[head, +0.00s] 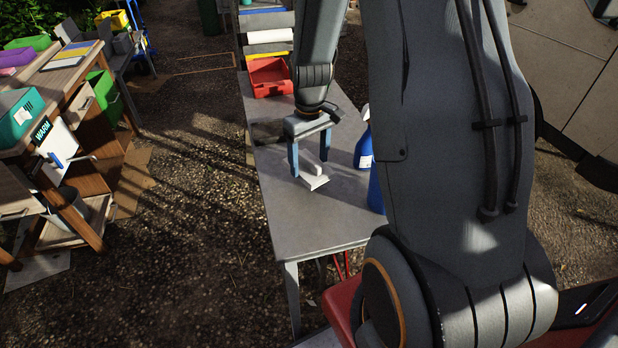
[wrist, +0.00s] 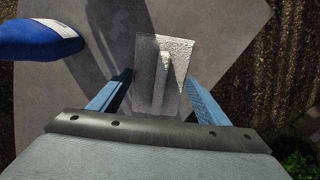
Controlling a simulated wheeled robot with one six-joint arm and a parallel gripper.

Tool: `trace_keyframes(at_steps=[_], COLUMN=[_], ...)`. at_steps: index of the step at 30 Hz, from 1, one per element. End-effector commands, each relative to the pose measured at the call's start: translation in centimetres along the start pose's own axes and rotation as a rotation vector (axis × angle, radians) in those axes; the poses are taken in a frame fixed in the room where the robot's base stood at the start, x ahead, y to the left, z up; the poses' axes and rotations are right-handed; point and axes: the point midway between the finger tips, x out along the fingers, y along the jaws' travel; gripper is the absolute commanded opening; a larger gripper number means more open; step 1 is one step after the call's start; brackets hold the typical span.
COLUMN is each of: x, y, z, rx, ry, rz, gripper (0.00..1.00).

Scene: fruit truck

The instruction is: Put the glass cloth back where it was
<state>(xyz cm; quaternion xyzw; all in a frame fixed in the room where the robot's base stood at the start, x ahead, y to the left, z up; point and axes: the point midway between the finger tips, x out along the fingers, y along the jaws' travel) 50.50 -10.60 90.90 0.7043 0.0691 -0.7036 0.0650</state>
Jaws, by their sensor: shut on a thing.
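A pale, flat rectangular piece with a raised ridge along its middle, which I take for the glass cloth (head: 315,182), is at the grey metal table (head: 345,215). In the wrist view the glass cloth (wrist: 178,60) is between and just beyond my fingertips. The fingers also show in the wrist view (wrist: 159,82). I cannot tell whether the cloth touches the tabletop or is slightly above it.
A blue spray bottle (head: 363,148) stands right of my gripper, with another blue bottle (head: 375,191) nearer. A red bin (head: 270,77) and a white roll (head: 270,36) are at the table's far end. The table's near left part is clear. A wooden stand (head: 62,75) is at left.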

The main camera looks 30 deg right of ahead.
Motion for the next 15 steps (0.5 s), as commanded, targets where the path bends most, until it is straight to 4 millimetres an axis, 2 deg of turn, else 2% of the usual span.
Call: trace_keyframes(at_steps=[3, 10, 15], x=[1.6, 3.3, 5.5], y=[0.0, 0.0, 0.0], z=[0.1, 0.0, 0.1], rx=[-0.001, -0.002, -0.002], ry=[-0.002, 0.000, 0.000], rz=[0.000, 0.000, 0.001], gripper=[0.52, 0.52, 0.52])
